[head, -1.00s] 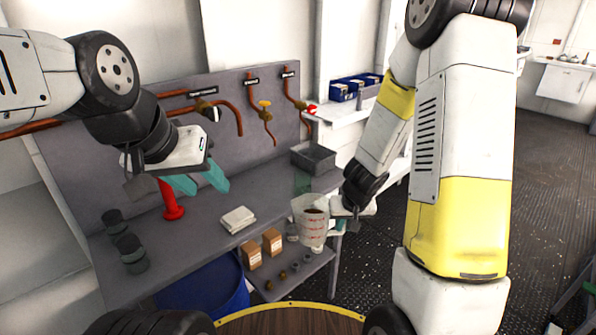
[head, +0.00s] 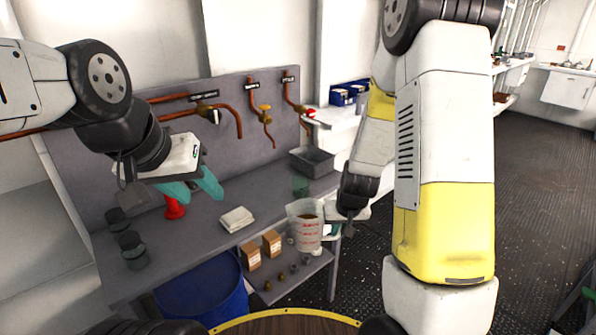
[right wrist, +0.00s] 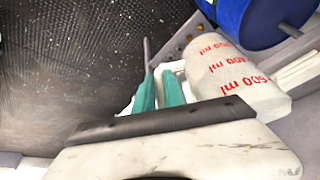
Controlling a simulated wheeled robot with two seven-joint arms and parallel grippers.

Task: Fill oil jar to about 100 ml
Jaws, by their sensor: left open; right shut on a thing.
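A translucent white measuring jug (head: 309,235) with red markings is at the front right of the bench; brownish contents show through its open top. My right gripper (right wrist: 160,90) is shut on the jug, beside its wall; the exact grip is partly hidden. In the right wrist view the jug (right wrist: 235,75) shows red ml marks, but the liquid level is not visible. My left gripper (head: 192,188) is open and empty above the bench's left part.
A grey open tray (head: 314,160) stands below the red-handled tap. A folded white cloth (head: 237,218), a red stand (head: 173,210) and dark jars (head: 133,250) are on the bench. Small boxes (head: 251,257) sit on the lower shelf, near a blue drum (head: 205,290).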

